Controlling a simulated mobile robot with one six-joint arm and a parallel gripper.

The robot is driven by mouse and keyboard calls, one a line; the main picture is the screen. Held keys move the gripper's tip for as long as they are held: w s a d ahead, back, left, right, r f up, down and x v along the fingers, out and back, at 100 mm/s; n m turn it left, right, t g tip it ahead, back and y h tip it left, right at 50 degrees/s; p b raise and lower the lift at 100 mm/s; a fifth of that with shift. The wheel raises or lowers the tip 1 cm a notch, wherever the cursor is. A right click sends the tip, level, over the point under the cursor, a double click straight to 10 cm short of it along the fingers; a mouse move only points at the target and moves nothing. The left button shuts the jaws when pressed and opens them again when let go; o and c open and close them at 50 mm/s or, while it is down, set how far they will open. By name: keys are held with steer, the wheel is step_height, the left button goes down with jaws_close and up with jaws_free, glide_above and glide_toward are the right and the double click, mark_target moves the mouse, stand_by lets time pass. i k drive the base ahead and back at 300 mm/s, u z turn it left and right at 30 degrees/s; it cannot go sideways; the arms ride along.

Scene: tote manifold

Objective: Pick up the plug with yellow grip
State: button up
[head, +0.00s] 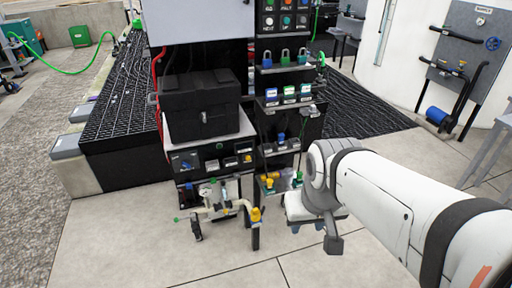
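A small yellow-topped piece (256,214) sits at the right end of the pale pipe manifold (228,208), above a dark leg. Another yellow piece (268,182) lies on the low shelf just up and to the right of it, beside a green-topped piece (298,178). Both are too small to tell which is the plug with yellow grip. My arm comes in from the lower right and its wrist hangs right of the shelf. The dark grey end of my gripper (333,243) points down, apart from both yellow pieces. Its fingers cannot be made out.
A black case (201,106) stands on the cart above a dark panel. Shelves with padlocks (285,57) and labelled blocks (288,95) rise to its right. Black grating (115,95) lies behind. The pale floor (130,240) in front is clear.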

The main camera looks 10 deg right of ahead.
mark_target(270, 181)
steer(key=u, duration=0.05)
steer(key=i, duration=0.6)
steer(key=u, duration=2.7)
steer(key=k, duration=1.05)
steer(key=z, duration=1.55)
